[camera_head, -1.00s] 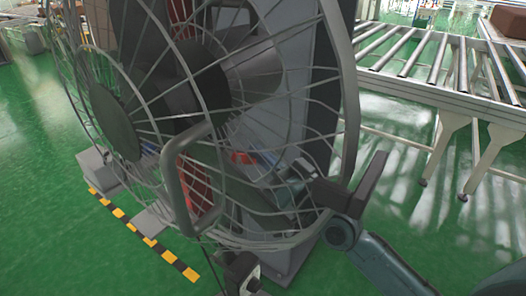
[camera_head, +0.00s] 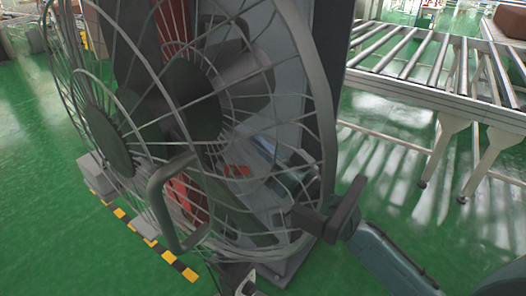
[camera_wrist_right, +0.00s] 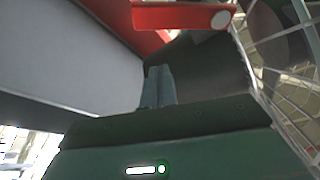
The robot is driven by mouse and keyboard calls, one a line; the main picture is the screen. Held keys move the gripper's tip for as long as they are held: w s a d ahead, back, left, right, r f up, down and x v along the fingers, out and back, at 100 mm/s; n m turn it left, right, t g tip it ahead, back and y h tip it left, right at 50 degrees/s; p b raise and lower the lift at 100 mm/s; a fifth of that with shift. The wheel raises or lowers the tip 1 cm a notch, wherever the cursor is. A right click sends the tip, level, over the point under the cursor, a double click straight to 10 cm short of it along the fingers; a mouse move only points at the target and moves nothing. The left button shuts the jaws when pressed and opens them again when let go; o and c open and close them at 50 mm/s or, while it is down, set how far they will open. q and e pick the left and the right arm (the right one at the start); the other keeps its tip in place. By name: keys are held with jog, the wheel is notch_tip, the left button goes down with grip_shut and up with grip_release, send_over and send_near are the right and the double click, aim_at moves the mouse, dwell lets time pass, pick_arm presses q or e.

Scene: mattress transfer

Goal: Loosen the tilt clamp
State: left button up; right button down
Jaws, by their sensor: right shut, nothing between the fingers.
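A large grey wire-caged fan (camera_head: 335,130) fills the middle of the head view, its cage leaning. A red part (camera_head: 237,171) shows through the cage wires, likely the tilt clamp's lever. In the right wrist view a red bar with a pale round end (camera_wrist_right: 180,16) lies just beyond the fingertips. My right gripper (camera_head: 270,148) reaches in from the right behind the cage wires, which partly hide it. In the wrist view its fingers (camera_wrist_right: 158,72) are together, empty, and apart from the red bar. My left gripper is not seen.
A roller conveyor (camera_head: 430,75) stands at the back right, with a brown box (camera_head: 512,20) on it. Yellow-black tape (camera_head: 178,266) marks the green floor at the fan's lower left. Open floor lies left.

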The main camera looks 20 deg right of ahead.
pick_arm(q)
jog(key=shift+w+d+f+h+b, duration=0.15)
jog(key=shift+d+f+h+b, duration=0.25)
jog(key=shift+b, duration=0.85)
pick_arm(e)
jog(key=v, duration=1)
jog(key=shift+s+a, duration=0.25)
jog(key=shift+a, duration=0.05)
jog(key=shift+r, duration=0.2)
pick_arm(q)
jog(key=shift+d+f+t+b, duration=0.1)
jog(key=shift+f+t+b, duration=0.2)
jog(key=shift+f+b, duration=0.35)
pick_arm(e)
jog(key=w+d+r+g, duration=0.2)
jog(key=d+r+g, duration=0.1)
jog(key=r+g, duration=0.2)
jog(key=shift+d+r+g+y, duration=0.3)
jog(key=shift+d+r+g, duration=0.1)
jog(key=shift+g, duration=1)
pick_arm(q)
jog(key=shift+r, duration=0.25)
pick_arm(e)
jog(key=shift+w, duration=0.1)
